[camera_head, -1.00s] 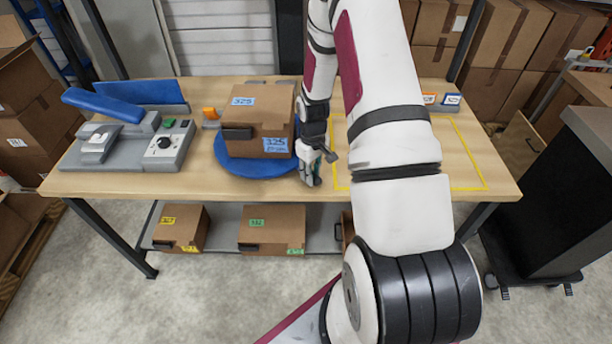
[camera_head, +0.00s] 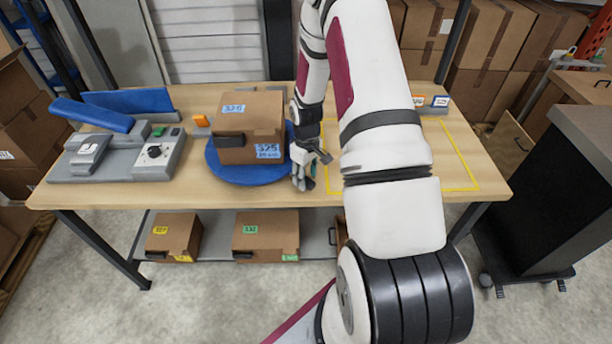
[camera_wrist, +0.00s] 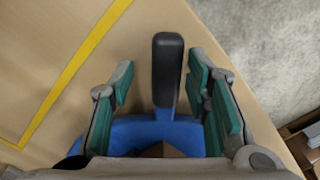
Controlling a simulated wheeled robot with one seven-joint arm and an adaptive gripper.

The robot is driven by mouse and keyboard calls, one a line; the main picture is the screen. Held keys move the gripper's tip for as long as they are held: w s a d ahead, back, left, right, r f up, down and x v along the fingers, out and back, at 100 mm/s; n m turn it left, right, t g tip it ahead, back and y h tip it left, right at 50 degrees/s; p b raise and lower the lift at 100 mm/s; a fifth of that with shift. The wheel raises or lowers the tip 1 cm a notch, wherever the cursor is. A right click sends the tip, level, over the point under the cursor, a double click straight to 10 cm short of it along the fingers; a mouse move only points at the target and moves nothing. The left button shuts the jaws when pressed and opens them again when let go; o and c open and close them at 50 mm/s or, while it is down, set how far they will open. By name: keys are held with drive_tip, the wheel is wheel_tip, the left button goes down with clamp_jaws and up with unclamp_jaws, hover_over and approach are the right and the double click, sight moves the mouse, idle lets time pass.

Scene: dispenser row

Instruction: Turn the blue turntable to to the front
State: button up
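The blue turntable (camera_head: 246,175) is a round disc on the table, left of my arm. A gap shows on the left; the right finger is very near the bar. In the head view my gripper (camera_head: 304,178) is at the turntable's right edge.
A grey device (camera_head: 120,158) with a blue lever stands at the left. A yellow outline (camera_head: 462,160) marks a clear table area on the right. Small orange and blue signs stand along the back. More boxes (camera_head: 265,232) lie on the lower shelf.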

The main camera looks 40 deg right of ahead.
drive_tip(key=shift+r, duration=0.1)
wheel_tip(320, 180, up, 12)
idle(0.5)
idle(0.5)
